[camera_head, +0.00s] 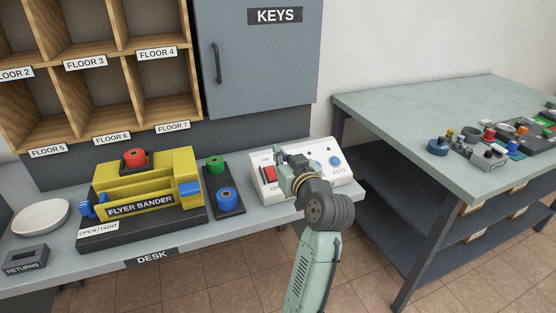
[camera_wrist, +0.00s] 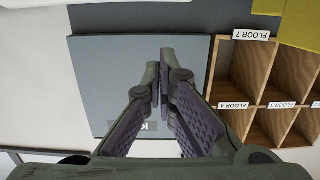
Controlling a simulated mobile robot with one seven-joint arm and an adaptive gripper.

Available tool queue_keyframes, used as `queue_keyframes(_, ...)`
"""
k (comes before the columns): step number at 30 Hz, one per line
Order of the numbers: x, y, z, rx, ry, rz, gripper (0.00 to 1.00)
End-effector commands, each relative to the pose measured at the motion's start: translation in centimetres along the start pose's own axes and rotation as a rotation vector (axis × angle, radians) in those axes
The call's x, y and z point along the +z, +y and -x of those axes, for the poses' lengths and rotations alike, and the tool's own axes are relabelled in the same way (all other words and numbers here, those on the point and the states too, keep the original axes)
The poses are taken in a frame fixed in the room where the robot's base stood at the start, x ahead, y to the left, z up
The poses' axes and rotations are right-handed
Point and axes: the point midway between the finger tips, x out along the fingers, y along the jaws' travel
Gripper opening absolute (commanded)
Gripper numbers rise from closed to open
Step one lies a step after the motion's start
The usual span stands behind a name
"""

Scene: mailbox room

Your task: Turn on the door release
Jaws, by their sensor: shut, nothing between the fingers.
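A white panel (camera_head: 339,178) sits at the right end of the desk. At its left is a red rocker switch (camera_head: 268,174) with ON above it and OFF below.
A yellow flyer bander (camera_head: 150,185) and a dark block with green and blue knobs (camera_head: 240,208) stand left of the panel. The grey KEYS cabinet (camera_head: 255,60) hangs behind, also seen upside down in the wrist view (camera_wrist: 100,70). A green-topped table (camera_head: 390,115) stands at right.

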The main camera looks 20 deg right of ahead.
Motion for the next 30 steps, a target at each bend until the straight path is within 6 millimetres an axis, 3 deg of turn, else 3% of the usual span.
queue_keyframes(3, -0.9, 0.1, 2.3, 0.003, 0.004, 0.002, 0.00)
queue_keyframes(10, -2.0, 0.0, 4.7, 0.000, 0.001, 0.001, 0.00)
queue_keyframes(28, -2.2, -0.1, 5.1, -0.001, 0.000, 0.000, 0.00)
queue_keyframes(30, -2.9, -1.4, 4.4, -0.017, 0.019, 0.008, 0.00)
